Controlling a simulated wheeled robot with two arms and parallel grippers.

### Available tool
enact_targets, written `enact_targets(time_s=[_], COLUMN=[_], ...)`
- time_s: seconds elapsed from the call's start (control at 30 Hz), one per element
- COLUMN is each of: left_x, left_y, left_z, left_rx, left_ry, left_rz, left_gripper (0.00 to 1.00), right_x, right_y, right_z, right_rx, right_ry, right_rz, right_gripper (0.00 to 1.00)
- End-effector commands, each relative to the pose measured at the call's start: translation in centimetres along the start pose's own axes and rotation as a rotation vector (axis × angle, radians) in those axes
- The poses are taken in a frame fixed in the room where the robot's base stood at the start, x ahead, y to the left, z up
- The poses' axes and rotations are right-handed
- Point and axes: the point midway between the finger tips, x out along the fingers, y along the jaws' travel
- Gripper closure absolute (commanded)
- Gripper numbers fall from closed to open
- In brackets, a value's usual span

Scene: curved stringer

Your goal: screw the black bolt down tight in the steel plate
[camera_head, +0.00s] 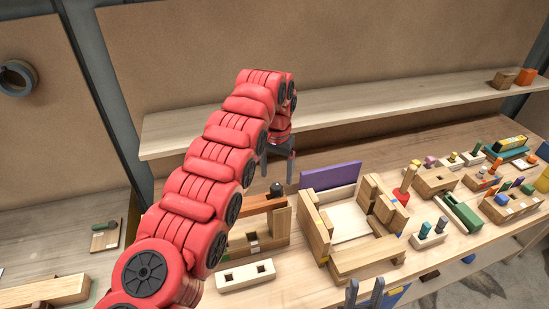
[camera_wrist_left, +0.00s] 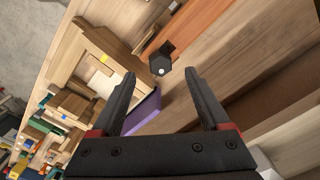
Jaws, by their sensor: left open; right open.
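The black bolt (camera_head: 277,188) stands at the right end of an orange-brown bar (camera_head: 256,205) on a wooden block. In the left wrist view the bolt (camera_wrist_left: 160,64) shows a dark head with a light spot, just beyond and between the fingertips. My left gripper (camera_head: 278,178) is open and empty, its fingers pointing down close to the bolt, apparently apart from it. It also shows in the left wrist view (camera_wrist_left: 160,73). My right gripper (camera_head: 365,284) is open and empty at the bottom edge, its fingers pointing up in the picture. I cannot make out a steel plate.
A wooden box frame (camera_head: 318,228) and an upright purple board (camera_head: 330,176) stand right of the bolt. A pale block with two holes (camera_head: 245,275) lies in front. Several coloured peg blocks crowd the right of the bench. A shelf (camera_head: 400,103) runs behind.

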Motion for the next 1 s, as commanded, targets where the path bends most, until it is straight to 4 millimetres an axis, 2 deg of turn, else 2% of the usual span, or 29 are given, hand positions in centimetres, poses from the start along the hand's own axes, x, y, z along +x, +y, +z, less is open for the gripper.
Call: enact_targets(time_s=[0.1,0.3,0.7,1.0], left_x=[2.2,4.6,5.2,5.2], left_y=[0.1,0.1,0.2,0.1], left_z=[-0.2,-0.4,-0.5,-0.5], left_rx=[0.001,0.002,0.002,0.002], left_ry=[-0.004,0.000,0.000,0.000], left_rz=[0.001,-0.001,-0.001,-0.001], left_gripper=[0.21,0.21,0.23,0.77], right_x=[0.3,0.6,0.6,0.6], right_y=[0.0,0.0,0.0,0.0], right_z=[-0.1,-0.1,-0.1,-0.1], right_rx=[0.000,0.000,0.000,0.000], right_ry=[0.000,0.000,0.000,0.000], right_rz=[0.000,0.000,0.000,0.000], right_gripper=[0.58,0.58,0.58,0.58])
